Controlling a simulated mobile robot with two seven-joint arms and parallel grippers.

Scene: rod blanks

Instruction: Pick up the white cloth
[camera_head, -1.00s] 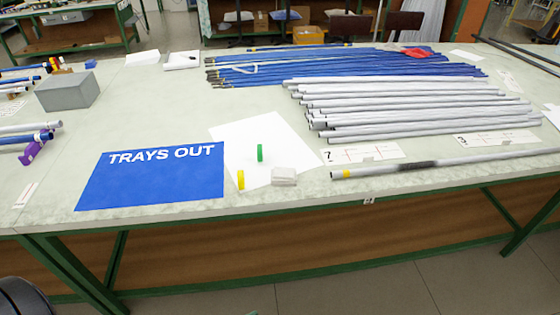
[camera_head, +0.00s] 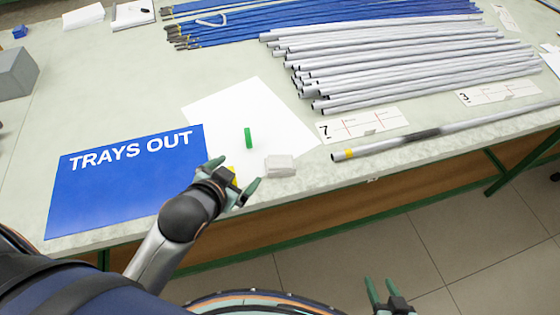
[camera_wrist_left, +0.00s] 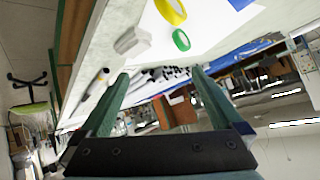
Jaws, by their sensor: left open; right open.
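The white cloth (camera_head: 280,165) is a small folded pad lying on the table near its front edge, at the lower corner of a large white sheet (camera_head: 225,110). It also shows in the left wrist view (camera_wrist_left: 132,40), up and left of the fingertips. My left gripper (camera_head: 234,176) is open and empty, just left of the cloth and apart from it. Its two fingers show in the wrist view (camera_wrist_left: 160,72) with nothing between them. My right gripper (camera_head: 381,285) is open and empty, low in the head view, in front of the table.
A green tape roll (camera_head: 248,138) stands on the sheet. A yellow roll (camera_wrist_left: 172,10) is partly hidden behind my left gripper in the head view. A blue "TRAYS OUT" mat (camera_head: 110,190) lies left. Grey rods (camera_head: 400,70) and a yellow-banded rod (camera_head: 440,132) lie right.

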